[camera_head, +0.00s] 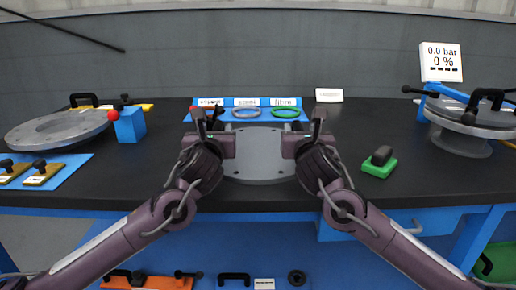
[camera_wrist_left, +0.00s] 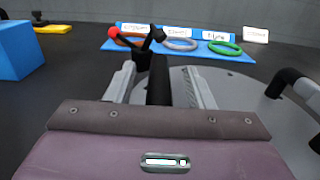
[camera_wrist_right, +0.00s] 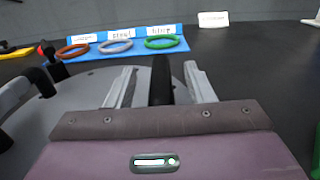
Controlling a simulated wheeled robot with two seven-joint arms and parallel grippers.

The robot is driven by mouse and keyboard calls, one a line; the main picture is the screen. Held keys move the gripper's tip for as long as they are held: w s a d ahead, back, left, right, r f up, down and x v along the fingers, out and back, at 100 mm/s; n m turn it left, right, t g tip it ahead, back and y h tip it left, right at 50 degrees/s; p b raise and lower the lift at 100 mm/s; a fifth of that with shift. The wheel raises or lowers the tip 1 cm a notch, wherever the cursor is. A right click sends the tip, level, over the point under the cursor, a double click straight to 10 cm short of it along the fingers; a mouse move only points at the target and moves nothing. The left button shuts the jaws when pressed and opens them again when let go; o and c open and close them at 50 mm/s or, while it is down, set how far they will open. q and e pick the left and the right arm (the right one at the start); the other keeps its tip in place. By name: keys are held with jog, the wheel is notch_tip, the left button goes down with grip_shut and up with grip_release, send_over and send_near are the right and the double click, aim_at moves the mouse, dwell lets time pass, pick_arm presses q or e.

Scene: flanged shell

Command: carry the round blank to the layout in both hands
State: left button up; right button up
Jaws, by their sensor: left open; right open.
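The round blank (camera_head: 258,150) is a flat grey disc with small holes, lying on the black bench in front of me. Its surface also shows in the left wrist view (camera_wrist_left: 228,98) and the right wrist view (camera_wrist_right: 90,92). My left gripper (camera_head: 218,142) is at its left side and my right gripper (camera_head: 299,142) at its right side. Both are open. Which thing is the layout is not clear.
Behind the blank lies a blue mat (camera_head: 222,115) with orange, grey and green rings. At left are a large flanged disc (camera_head: 58,132) and a blue block (camera_head: 129,125). At right are a green block (camera_head: 379,166) and a lidded vessel (camera_head: 470,125). Bench stretches between are clear.

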pick_arm(q)
jog(key=shift+w, duration=0.5)
pick_arm(e)
jog(key=shift+w, duration=0.55)
pick_arm(q)
grip_shut()
pick_arm(e)
grip_shut()
dwell(0.3)
pick_arm(q)
jog(key=shift+r, duration=0.4)
pick_arm(e)
jog(key=shift+r, duration=0.4)
